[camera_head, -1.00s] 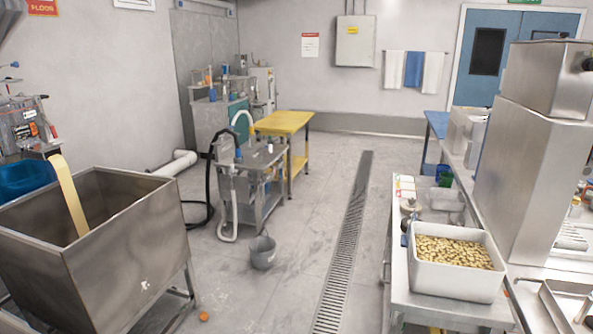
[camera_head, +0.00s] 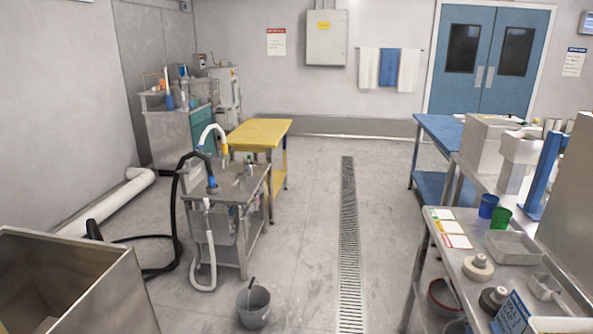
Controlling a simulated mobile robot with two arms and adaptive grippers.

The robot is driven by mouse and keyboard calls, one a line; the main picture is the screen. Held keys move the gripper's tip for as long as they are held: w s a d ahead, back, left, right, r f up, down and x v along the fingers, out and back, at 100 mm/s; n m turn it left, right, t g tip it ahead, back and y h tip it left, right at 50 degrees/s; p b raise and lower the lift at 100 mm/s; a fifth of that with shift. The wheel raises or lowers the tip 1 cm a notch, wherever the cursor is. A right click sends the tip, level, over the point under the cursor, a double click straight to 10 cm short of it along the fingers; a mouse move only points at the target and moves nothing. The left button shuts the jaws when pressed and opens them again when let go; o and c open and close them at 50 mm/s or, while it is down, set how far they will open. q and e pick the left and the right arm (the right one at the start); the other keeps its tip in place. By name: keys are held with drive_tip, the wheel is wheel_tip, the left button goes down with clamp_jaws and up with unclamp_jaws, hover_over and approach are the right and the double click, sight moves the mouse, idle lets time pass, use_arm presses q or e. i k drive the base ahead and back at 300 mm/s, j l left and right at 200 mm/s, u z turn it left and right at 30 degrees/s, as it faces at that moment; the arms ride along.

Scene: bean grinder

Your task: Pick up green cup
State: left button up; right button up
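The green cup (camera_head: 501,218) stands on the steel table (camera_head: 447,255) at the right of the head view. A blue cup (camera_head: 488,206) stands just behind and to the left of it. A shallow grey tray (camera_head: 514,246) lies in front of the green cup. Neither of my grippers shows in the view.
Round pieces (camera_head: 478,266) and a blue-and-white sign (camera_head: 511,314) sit nearer on the table. A blue post (camera_head: 541,177) stands right of the cup. A bucket (camera_head: 253,307) and hose cart (camera_head: 229,215) are left. The floor around the drain grate (camera_head: 348,240) is clear.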

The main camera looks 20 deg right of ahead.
sight(502, 217)
drive_tip(key=i+l+z, duration=0.1)
drive_tip(key=i+z, duration=0.75)
drive_tip(key=i+j+z, duration=0.2)
drive_tip(key=z, duration=0.25)
drive_tip(key=i+j+z, duration=0.85)
drive_tip(key=k+l, duration=0.05)
drive_tip(key=k, duration=0.05)
